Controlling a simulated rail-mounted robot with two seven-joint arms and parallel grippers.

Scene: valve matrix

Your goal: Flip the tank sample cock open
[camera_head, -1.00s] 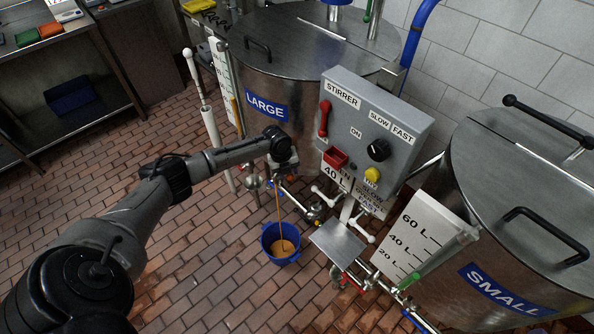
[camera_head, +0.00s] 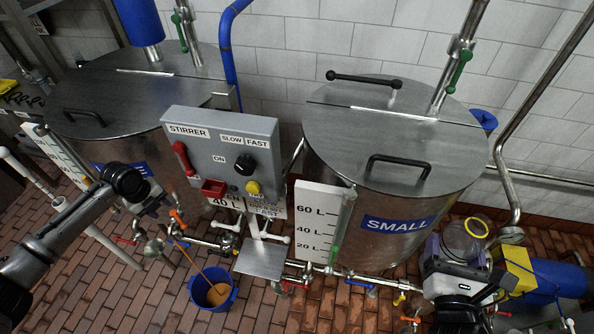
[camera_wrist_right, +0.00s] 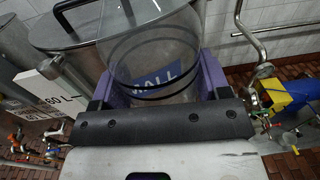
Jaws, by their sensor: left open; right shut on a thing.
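My right gripper (camera_head: 462,262) is shut on a clear round jar (camera_head: 463,240) with a yellow ring, at the right beside the SMALL tank (camera_head: 395,205). In the right wrist view the jar (camera_wrist_right: 155,60) sits between purple fingers, and I see nothing in it. My left gripper (camera_head: 156,207) is open at the LARGE tank (camera_head: 185,185), close to an orange lever (camera_head: 178,218); whether they touch is unclear. I cannot tell which fitting is the tank sample cock. A thin brown streak runs from the pipework into a blue bucket (camera_head: 205,303) holding brown contents.
The grey stirrer box (camera_head: 222,150) stands between the tanks. Below it are a metal plate (camera_head: 260,259) and low pipework with several coloured levers. A yellow and blue pump (camera_head: 540,277) stands at the far right. Brick floor is open in front.

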